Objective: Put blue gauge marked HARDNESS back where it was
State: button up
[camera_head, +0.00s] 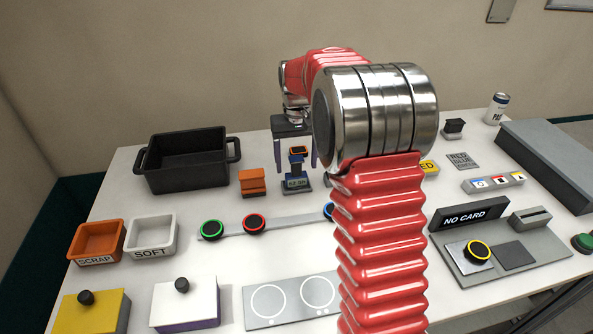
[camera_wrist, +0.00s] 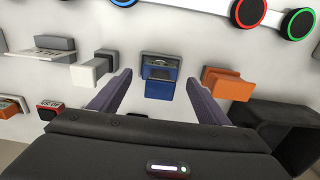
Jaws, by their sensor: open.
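The blue gauge (camera_head: 296,184) stands on the white table near the middle in the head view, with a small display on its front. A blue upper part with an orange-edged top (camera_head: 298,156) shows just above it. No HARDNESS lettering is legible. In the wrist view the blue gauge (camera_wrist: 160,90) lies between the two fingers, with visible gaps on both sides. My gripper (camera_wrist: 157,76) is open and points down over the gauge; it also shows in the head view (camera_head: 294,160). The fingers do not visibly touch the gauge.
In front is a rail with coloured-ring discs (camera_head: 254,223). SCRAP (camera_head: 97,241) and SOFT (camera_head: 151,235) trays are at left. The NO CARD sign (camera_head: 468,215) is at right.

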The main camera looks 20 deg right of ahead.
notch_tip(320, 180, up, 7)
jog(key=shift+r, duration=0.2)
dwell(0.6)
jog(key=shift+s+a+r, duration=0.3)
jog(key=shift+s+r, duration=0.1)
jog(key=s+a+r+n+t, duration=0.1)
jog(key=s+a+r, duration=0.15)
jog(key=s, duration=0.45)
jog(key=s+a+r+t, duration=0.1)
jog(key=s+a+t, duration=0.1)
jog(key=s+a, duration=0.35)
jog(key=s+a+r+n+t, duration=0.1)
jog(key=s+a+r, duration=0.1)
jog(key=s, duration=0.7)
jog(key=s+a+f+t, duration=0.1)
jog(key=s+f, duration=0.3)
jog(key=s, duration=0.4)
jog(key=shift+s+a+t, duration=0.25)
jog(key=shift+a+t, duration=0.05)
jog(key=shift+a, duration=0.05)
jog(key=shift+c, duration=0.2)
